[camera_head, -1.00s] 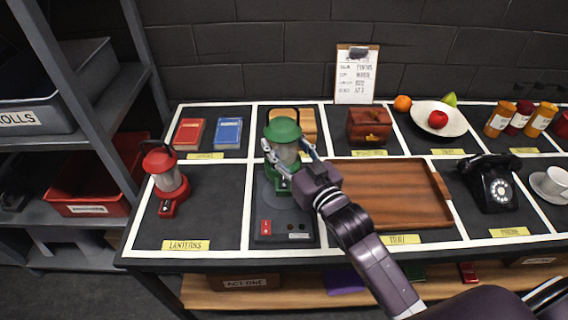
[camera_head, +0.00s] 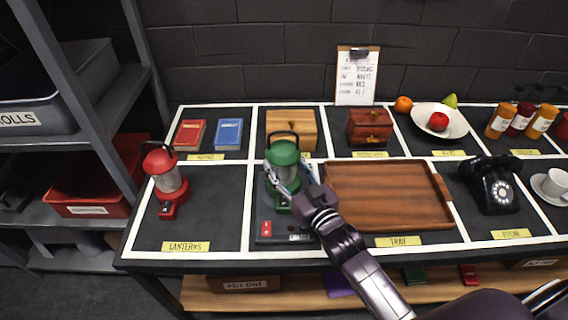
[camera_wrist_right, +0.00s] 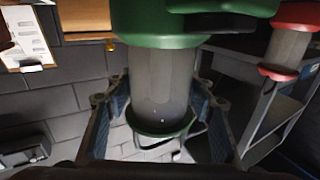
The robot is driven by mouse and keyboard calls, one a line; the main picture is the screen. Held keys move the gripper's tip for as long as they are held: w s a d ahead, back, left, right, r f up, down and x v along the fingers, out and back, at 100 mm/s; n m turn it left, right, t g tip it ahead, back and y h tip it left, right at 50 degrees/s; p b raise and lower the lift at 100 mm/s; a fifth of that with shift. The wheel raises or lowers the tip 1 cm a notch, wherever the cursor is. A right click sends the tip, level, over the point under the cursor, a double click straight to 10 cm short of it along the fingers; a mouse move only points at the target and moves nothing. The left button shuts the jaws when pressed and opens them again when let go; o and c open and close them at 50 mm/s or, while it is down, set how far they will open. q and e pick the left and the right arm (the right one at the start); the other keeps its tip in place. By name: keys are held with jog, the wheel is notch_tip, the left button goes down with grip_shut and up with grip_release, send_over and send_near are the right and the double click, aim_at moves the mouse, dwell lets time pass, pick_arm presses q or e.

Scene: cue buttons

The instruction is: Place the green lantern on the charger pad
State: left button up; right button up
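The green lantern (camera_head: 283,153) stands upright over the charger pad (camera_head: 268,241), a dark plate with a red switch at its front edge. The lantern's base appears to be on or just above the pad; the arm partly hides the contact. My right gripper (camera_head: 290,185) is shut on the lantern, with one finger on each side of its body. The lantern (camera_wrist_right: 162,85) appears upside down between the fingers of the right gripper (camera_wrist_right: 160,105) in the right wrist view. My left gripper is not in view.
A red lantern (camera_head: 166,178) stands to the left. A wooden tray (camera_head: 390,195) lies close on the right, near my right arm. A wooden box (camera_head: 291,124) is behind, with a red book (camera_head: 189,134) and blue book (camera_head: 229,133) beside it. A black telephone (camera_head: 492,185) stands farther right.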

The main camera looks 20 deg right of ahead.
jog(key=o, duration=0.4)
jog(key=shift+o, duration=0.2)
jog(key=shift+r, duration=0.2)
jog(key=s+d+b, duration=0.1)
jog(key=s+d, duration=0.1)
jog(key=s, duration=0.9)
jog(key=shift+s+d, duration=0.15)
jog(key=shift+s, duration=0.25)
jog(key=shift+s+f, duration=0.1)
jog(key=shift+f, duration=0.05)
